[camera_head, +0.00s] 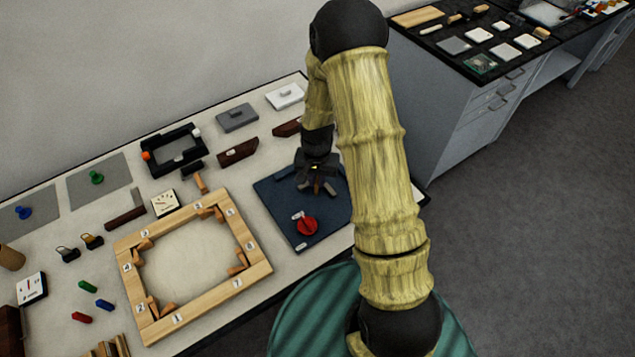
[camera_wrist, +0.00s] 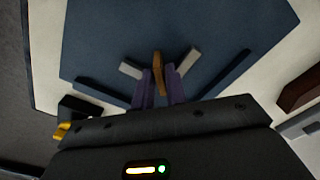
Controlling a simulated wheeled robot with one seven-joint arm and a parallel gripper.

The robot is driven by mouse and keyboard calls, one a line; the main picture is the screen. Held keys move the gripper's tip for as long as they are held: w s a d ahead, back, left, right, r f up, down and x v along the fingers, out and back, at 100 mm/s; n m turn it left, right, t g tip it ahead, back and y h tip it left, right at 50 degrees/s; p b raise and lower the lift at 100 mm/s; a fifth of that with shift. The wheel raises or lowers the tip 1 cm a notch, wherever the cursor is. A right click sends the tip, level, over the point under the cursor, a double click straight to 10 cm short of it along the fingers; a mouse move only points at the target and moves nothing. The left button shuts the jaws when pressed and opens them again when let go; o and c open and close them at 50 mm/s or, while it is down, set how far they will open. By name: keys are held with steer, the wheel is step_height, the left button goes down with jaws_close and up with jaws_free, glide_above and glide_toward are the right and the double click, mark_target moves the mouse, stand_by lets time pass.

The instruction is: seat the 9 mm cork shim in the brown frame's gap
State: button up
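A small brown strip, which looks like the cork shim (camera_wrist: 158,62), stands between the two finger ends of my gripper (camera_wrist: 158,89) in the wrist view. The fingers lie close on both sides and appear shut on it. In the head view my gripper (camera_head: 317,182) is low over the dark blue mat (camera_head: 275,202). Whether the shim touches the mat is unclear. A pale wooden frame (camera_head: 193,317) with numbered corners and sides lies on the left. Dark brown frame pieces (camera_head: 238,152) lie behind it. I cannot tell which holds the gap.
A red round object (camera_head: 307,225) sits on the mat's near part. A black frame-like fixture (camera_head: 152,170), a white dial gauge (camera_head: 164,203) and grey (camera_head: 237,117) and white (camera_head: 285,95) blocks stand around. Coloured pegs (camera_head: 88,286) lie at the left. The wooden frame's middle is clear.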

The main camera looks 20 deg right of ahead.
mark_target(317, 181)
steer(key=shift+f, duration=1.25)
jaws_close()
steer(key=shift+r, duration=0.1)
step_height(317, 181, up, 10)
steer(key=shift+f+b, duration=0.1)
steer(key=shift+b, duration=0.8)
